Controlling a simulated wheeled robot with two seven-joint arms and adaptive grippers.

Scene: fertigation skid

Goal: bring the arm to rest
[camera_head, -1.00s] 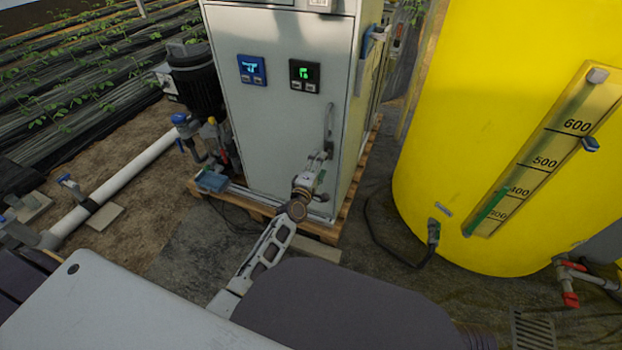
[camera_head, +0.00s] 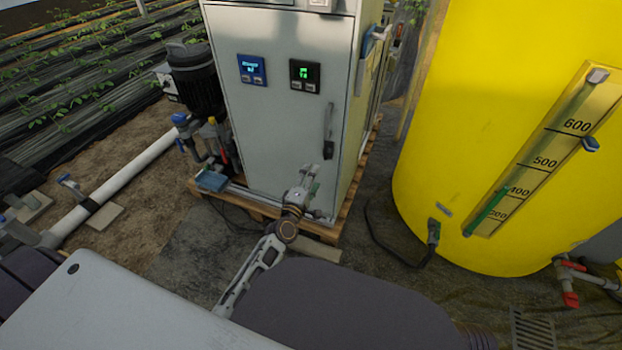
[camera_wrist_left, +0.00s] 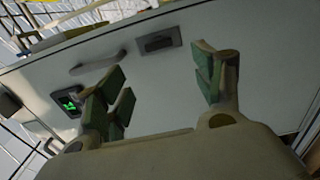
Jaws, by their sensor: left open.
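My left gripper (camera_head: 309,178) is in front of the lower part of the grey cabinet door (camera_head: 285,130), below the door handle (camera_head: 328,125) and apart from it. Its arm reaches up from the bottom of the head view. In the left wrist view my left gripper (camera_wrist_left: 163,82) is open, with green pads and nothing between the fingers. Beyond the fingers that view shows the pale door face (camera_wrist_left: 170,95), the handle (camera_wrist_left: 97,62) and a dark latch (camera_wrist_left: 160,40). The door looks shut. My right gripper is in neither view.
The cabinet stands on a wooden pallet (camera_head: 330,233). A yellow tank (camera_head: 470,120) with a level scale stands to the right, a black cable (camera_head: 385,240) beside it. A dark pump (camera_head: 193,80) and white pipe (camera_head: 130,175) are to the left. Bare ground lies between.

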